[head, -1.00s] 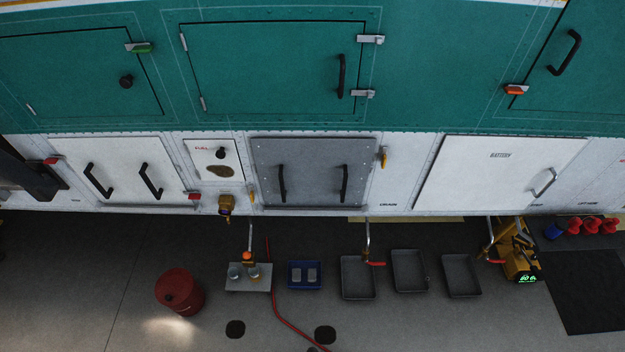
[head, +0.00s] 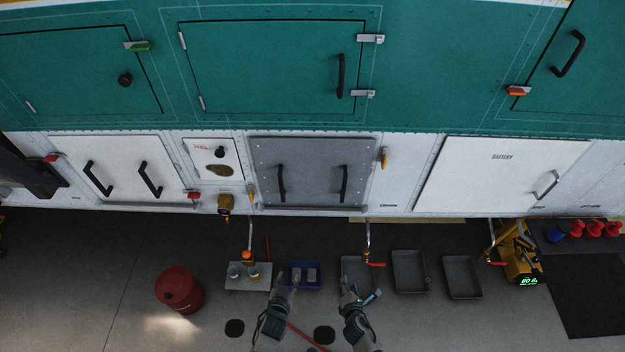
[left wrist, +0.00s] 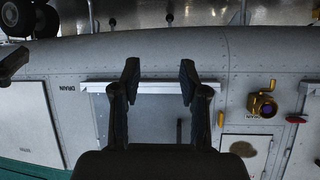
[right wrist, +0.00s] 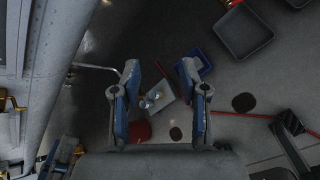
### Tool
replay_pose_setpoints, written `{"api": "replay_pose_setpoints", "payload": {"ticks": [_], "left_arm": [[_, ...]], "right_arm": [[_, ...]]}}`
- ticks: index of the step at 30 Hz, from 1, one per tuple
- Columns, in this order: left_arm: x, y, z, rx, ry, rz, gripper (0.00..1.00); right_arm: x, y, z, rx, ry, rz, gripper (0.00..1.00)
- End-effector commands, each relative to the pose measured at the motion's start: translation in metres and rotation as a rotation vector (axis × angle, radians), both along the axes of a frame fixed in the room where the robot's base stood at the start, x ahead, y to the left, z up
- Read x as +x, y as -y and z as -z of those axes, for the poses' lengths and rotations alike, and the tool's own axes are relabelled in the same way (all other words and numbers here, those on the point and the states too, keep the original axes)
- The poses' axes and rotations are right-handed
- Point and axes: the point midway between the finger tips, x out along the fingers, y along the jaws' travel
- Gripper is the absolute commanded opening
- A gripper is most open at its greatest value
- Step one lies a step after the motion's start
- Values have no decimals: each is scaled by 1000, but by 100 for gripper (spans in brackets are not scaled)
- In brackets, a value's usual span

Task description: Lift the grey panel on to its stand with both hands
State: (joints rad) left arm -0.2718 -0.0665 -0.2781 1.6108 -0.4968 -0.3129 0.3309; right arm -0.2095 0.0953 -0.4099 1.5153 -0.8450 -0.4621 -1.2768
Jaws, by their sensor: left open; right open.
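The grey panel (head: 313,165) sits flush in the white lower side of the aircraft. It has two black upright handles, the left one (head: 282,183) and the right one (head: 344,184). A pale rail (left wrist: 150,87) runs along its edge in the left wrist view, where the panel (left wrist: 150,115) shows behind the fingers. My left gripper (head: 287,281) is open and empty, low in front of the panel; it also shows in the left wrist view (left wrist: 160,72). My right gripper (head: 359,292) is open and empty to its right, with floor behind it in the right wrist view (right wrist: 160,73). I cannot make out a stand.
A red drum (head: 180,290), a blue tray (head: 305,265) and grey trays (head: 409,271) stand on the floor below. Drain pipes (head: 367,238) with red levers hang under the aircraft. A yellow cart (head: 517,258) stands at right. A white battery door (head: 495,175) is beside the panel.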

Motion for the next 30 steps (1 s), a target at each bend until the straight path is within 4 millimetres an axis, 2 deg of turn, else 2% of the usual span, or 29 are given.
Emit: {"api": "replay_pose_setpoints", "payload": {"ticks": [1,3,6,9,13,23,26,30], "left_arm": [[20,3,-56,-24,108,-23,44],[37,2,-124,-51,235,-55,44],[45,-4,-199,-85,371,-99,44],[45,-13,-244,-106,454,-128,44],[45,-17,-265,-115,492,-143,44],[47,-15,-265,-114,493,-142,44],[55,-14,-265,-114,494,-140,44],[78,-14,-266,-112,494,-141,44]], "right_arm": [[22,-11,-52,-148,120,-84,44],[40,-21,-118,-359,262,-162,44],[51,-28,-193,-600,411,-204,44],[52,-31,-238,-754,492,-206,44],[52,-32,-259,-829,528,-203,44],[54,-30,-259,-829,528,-202,44],[62,-29,-259,-829,529,-202,44],[85,-29,-260,-828,529,-201,44]]}}
